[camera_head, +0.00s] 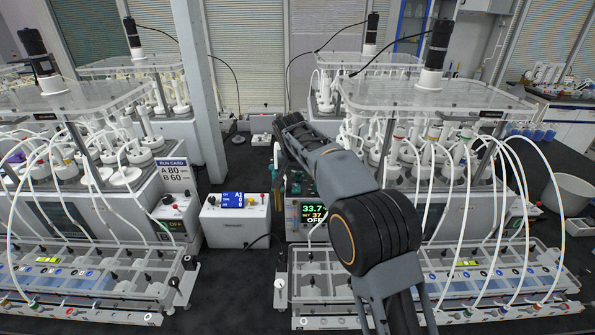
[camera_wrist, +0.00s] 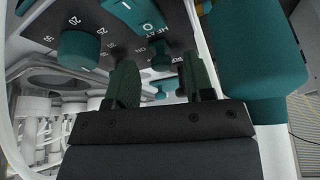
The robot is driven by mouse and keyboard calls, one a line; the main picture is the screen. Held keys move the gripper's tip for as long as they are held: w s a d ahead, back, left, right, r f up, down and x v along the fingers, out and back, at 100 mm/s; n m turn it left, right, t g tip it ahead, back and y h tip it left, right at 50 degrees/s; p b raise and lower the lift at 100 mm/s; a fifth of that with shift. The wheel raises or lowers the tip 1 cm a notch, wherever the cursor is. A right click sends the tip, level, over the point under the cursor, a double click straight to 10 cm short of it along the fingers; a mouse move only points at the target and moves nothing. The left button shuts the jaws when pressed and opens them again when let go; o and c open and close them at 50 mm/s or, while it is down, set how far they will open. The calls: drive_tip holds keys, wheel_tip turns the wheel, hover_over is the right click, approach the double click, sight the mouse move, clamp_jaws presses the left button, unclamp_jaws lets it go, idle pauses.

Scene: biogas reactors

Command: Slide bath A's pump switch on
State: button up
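In the wrist view, a dark control panel (camera_wrist: 110,30) appears upside down at the top. It carries a round teal knob (camera_wrist: 80,50), a teal rocker (camera_wrist: 136,14) marked I and O, and a small teal switch (camera_wrist: 160,57) beside partly hidden lettering. My gripper (camera_wrist: 158,66) is open, its two dark green fingers apart with the small switch in the gap between them in the picture. I cannot tell whether they touch it, or read its label. In the head view, a bath display (camera_head: 311,213) reads 33.7, 37 and OFF; my arm hides part of this panel and my gripper.
A run card (camera_head: 172,173) reads A 80, B 60. A white box (camera_head: 235,222) with a blue display stands left of my arm. White racks (camera_head: 95,272) and looping tubes flank it. A large teal body (camera_wrist: 255,60) is close at right in the wrist view.

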drive_tip(key=shift+r, duration=0.15)
drive_tip(key=v, duration=1.3)
drive_tip(key=shift+s+r, duration=0.2)
drive_tip(key=s+d+f+n, duration=0.1)
drive_tip(key=s+d, duration=1)
drive_tip(key=d, duration=0.2)
drive_tip(key=s+d+f, duration=0.3)
drive_tip(key=s+f, duration=0.3)
drive_tip(key=s, duration=0.2)
drive_tip(key=s+d+f+n+y, duration=0.1)
drive_tip(key=s+d+f, duration=0.3)
drive_tip(key=s+f, duration=0.3)
drive_tip(key=shift+s+f+n, duration=0.25)
drive_tip(key=shift+s+n, duration=0.05)
drive_tip(key=shift+s, duration=0.75)
